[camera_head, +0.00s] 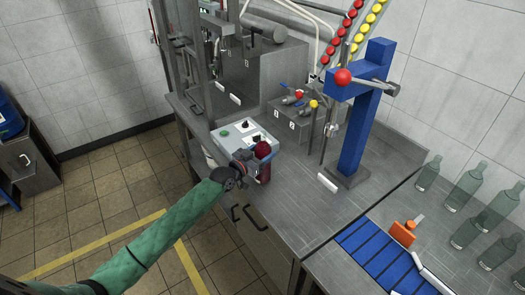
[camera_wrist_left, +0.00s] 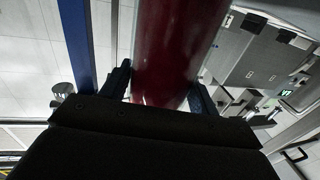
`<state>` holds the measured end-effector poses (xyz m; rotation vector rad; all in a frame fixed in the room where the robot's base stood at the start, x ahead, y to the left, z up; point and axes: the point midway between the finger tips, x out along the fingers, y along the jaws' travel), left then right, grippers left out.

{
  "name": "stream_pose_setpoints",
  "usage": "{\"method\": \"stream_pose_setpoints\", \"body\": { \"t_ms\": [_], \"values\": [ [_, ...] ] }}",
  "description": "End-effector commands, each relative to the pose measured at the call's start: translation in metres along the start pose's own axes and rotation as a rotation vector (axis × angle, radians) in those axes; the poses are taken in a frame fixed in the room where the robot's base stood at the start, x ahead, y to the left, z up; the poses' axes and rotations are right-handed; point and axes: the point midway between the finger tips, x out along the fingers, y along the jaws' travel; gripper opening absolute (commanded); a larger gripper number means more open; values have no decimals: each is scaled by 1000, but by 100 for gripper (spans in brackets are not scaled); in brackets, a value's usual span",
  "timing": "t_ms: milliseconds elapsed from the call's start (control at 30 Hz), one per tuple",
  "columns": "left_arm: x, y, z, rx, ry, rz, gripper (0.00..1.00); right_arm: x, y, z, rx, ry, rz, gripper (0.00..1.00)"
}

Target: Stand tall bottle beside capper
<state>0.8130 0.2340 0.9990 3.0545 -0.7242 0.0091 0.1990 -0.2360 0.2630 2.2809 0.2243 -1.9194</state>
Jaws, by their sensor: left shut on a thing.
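My left gripper (camera_head: 252,164) is shut on a dark red tall bottle (camera_head: 265,173), near the front edge of the steel bench. In the left wrist view the bottle (camera_wrist_left: 175,45) stands between the two fingers and runs out of the top of the picture. I cannot tell whether its base touches the bench. The capper (camera_head: 357,125) is a blue post with a blue arm, a red ball and a grey base, standing on the bench to the right of the bottle and apart from it. My right gripper is not in view.
Grey valve boxes (camera_head: 293,117) stand further back. A white bar (camera_head: 327,182) lies before the capper. Clear green bottles (camera_head: 466,188), an orange object (camera_head: 403,232) and a blue slatted panel (camera_head: 375,252) are at right.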

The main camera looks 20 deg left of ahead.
Motion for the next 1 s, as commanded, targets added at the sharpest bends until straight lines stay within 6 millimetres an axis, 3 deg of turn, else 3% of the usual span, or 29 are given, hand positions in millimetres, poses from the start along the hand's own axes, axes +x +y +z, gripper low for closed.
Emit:
{"method": "stream_pose_setpoints", "body": {
  "t_ms": [300, 333, 433, 800, 967, 1000],
  "values": [
    [0, 0, 0, 2, 4, 0, 0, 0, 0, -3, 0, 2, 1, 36],
    [0, 0, 1, 1, 0, 0, 64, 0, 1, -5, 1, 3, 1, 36],
    [0, 0, 1, 1, 0, 0, 82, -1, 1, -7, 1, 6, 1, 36],
    [-1, 0, 0, 0, 0, 0, 82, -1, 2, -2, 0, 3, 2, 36],
    [-18, 0, 3, 1, 0, 0, 82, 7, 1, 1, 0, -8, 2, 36],
    [-24, 0, 4, 0, 0, 0, 82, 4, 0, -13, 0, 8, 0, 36]
  ]
}}
